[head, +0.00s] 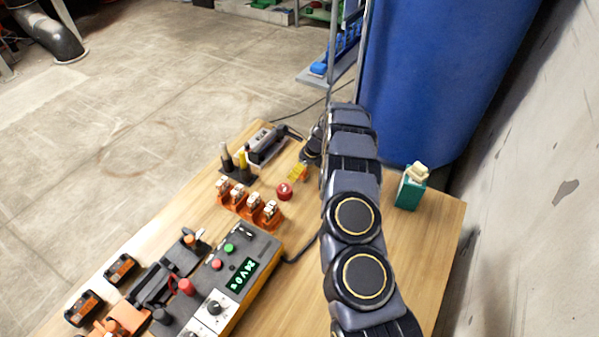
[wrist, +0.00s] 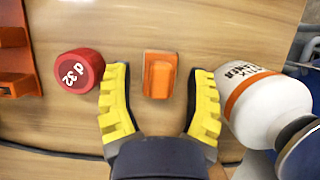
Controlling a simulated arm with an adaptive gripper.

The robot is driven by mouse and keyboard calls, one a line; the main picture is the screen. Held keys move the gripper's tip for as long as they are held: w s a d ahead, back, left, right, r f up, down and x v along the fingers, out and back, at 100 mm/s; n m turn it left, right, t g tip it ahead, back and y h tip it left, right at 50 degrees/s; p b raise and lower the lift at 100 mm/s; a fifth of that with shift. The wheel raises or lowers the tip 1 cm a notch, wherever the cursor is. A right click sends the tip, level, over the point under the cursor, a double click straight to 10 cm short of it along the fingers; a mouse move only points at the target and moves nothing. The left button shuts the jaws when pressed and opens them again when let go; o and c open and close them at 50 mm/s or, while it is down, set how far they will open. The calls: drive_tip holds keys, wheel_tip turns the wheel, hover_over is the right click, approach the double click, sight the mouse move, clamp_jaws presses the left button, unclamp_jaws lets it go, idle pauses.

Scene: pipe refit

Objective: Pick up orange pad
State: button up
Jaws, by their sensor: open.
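The orange pad (wrist: 160,76) is a small block lying on the wooden table, in the upper middle of the wrist view. My gripper (wrist: 159,80) has two yellow ribbed fingers, spread wide and empty. In the wrist view one finger shows on each side of the pad, with a gap of bare table between each finger and it. I cannot tell how high the fingertips are above the table. In the head view my gripper (head: 297,172) shows as a small yellow patch left of my arm, and the pad is hard to make out there.
A red round piece (wrist: 79,71) marked "d 32" stands close left of the left finger. A white bottle (wrist: 262,105) with an orange band is close to the right finger. An orange holder (wrist: 14,50) is at the far left. A control box (head: 230,268) stands nearer in the head view.

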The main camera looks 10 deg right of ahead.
clamp_jaws()
drive_tip(key=shift+r, duration=0.1)
